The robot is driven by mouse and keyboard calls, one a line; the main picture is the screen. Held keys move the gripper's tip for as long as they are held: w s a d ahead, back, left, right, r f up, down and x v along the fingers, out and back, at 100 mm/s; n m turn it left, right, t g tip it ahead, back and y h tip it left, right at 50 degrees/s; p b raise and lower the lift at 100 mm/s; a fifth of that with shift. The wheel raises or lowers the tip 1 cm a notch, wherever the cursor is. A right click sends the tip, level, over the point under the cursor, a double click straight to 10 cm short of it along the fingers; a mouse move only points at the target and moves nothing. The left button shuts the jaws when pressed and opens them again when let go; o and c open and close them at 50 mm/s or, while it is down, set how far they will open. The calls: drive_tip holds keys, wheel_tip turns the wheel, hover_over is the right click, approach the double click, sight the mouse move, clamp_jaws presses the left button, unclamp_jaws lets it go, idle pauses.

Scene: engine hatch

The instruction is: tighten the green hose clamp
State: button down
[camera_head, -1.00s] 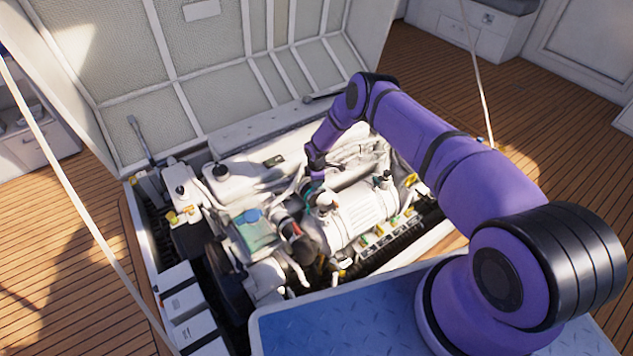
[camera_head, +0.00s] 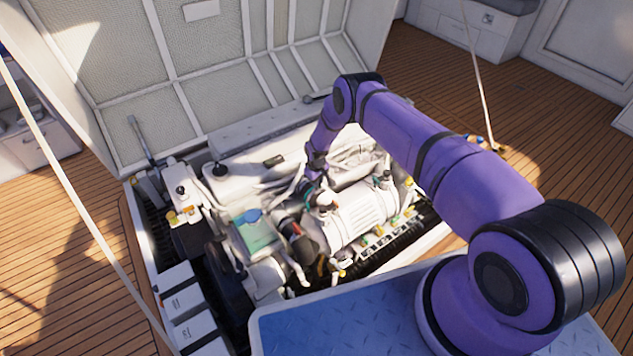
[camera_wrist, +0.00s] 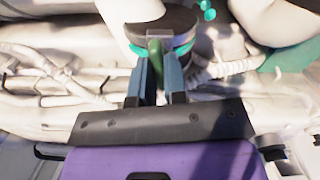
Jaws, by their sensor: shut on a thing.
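The green hose clamp (camera_wrist: 181,49) shows in the wrist view as a teal-green band around a dark round hose end. A darker green upright tab (camera_wrist: 154,56) stands at the band's near side. My gripper (camera_wrist: 158,72) has its two jaws closed on this tab, one on each side. In the head view, my gripper (camera_head: 314,180) reaches down into the middle of the engine. The clamp is too small and too covered by my gripper to make out clearly there. Part of the band is hidden behind the tab and jaws in the wrist view.
White engine parts (camera_head: 362,208) and pipes crowd around my gripper. A ribbed white hose (camera_wrist: 222,70) lies close to the right jaw. The raised hatch lid (camera_head: 230,75) stands behind. A blue-topped container (camera_head: 254,228) sits left of the gripper. The wooden deck (camera_head: 60,240) is clear at left.

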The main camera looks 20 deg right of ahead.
drive_tip(key=shift+m, duration=1.1)
drive_tip(key=c, duration=1.2)
unclamp_jaws()
drive_tip(key=shift+o, duration=0.2)
drive_tip(key=shift+r, duration=0.1)
wheel_tip(320, 180, up, 11)
drive_tip(key=shift+f, duration=0.2)
